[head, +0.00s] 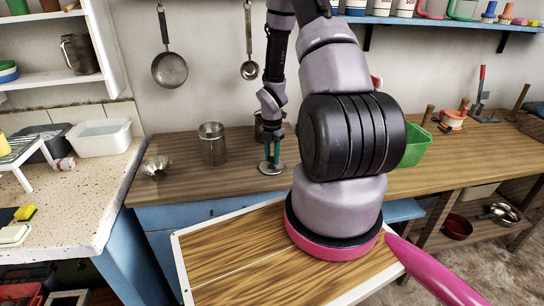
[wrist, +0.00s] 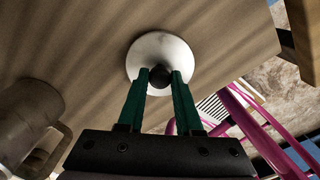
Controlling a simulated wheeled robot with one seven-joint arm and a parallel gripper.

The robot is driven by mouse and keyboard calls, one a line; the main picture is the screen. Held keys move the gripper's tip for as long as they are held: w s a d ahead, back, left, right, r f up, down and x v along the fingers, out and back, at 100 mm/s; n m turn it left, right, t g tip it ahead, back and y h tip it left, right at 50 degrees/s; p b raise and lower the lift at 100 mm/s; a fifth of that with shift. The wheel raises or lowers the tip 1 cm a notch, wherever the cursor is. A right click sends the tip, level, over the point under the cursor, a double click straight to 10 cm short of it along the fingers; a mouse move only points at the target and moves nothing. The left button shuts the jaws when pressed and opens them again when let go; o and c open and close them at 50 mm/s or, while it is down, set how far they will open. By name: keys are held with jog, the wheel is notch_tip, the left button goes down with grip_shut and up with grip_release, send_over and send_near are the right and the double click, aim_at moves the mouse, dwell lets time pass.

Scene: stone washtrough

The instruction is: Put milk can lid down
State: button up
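The milk can lid is a round pale metal disc (head: 272,169) with a dark knob, seen at the wooden counter's front part in the head view. In the wrist view the lid (wrist: 160,50) is face-on, its black knob between my green fingertips. My gripper (head: 271,157) points down over it; in the wrist view my gripper (wrist: 160,78) has a finger on each side of the knob, seemingly touching it. The lid looks level, on or just above the counter; I cannot tell which. A metal can (head: 212,145) stands upright to the left.
A metal funnel-like piece (head: 156,166) lies at the counter's left end. Another metal vessel (head: 259,126) stands partly hidden behind my gripper. A green bin (head: 416,145) is right, behind my arm. A metal vessel with a handle (wrist: 28,120) is close by in the wrist view.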

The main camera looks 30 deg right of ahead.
jog(key=o, duration=0.3)
jog(key=shift+o, duration=0.2)
jog(key=shift+r, duration=0.15)
notch_tip(320, 180, up, 12)
notch_tip(320, 180, up, 12)
jog(key=m+t, duration=0.2)
jog(key=m, duration=0.5)
send_over(272, 158)
jog(key=s+a, duration=0.1)
jog(key=a, duration=0.1)
jog(key=s+a+r+m+t, duration=0.1)
jog(key=s+a+r+m, duration=0.2)
jog(key=s+r+m, duration=0.3)
jog(key=s+a+r+m+t+y, duration=0.1)
jog(key=s+a+r+m+t, duration=0.1)
jog(key=s+a+r+m, duration=0.2)
jog(key=s+a+r+m+t+y, duration=0.1)
jog(key=s+a+r+m, duration=0.3)
jog(key=s+r+m, duration=0.4)
notch_tip(272, 158, up, 5)
jog(key=m+t, duration=0.1)
jog(key=m, duration=0.2)
jog(key=shift+s+a+f, duration=0.15)
jog(key=shift+s+a, duration=0.1)
jog(key=shift+s, duration=0.1)
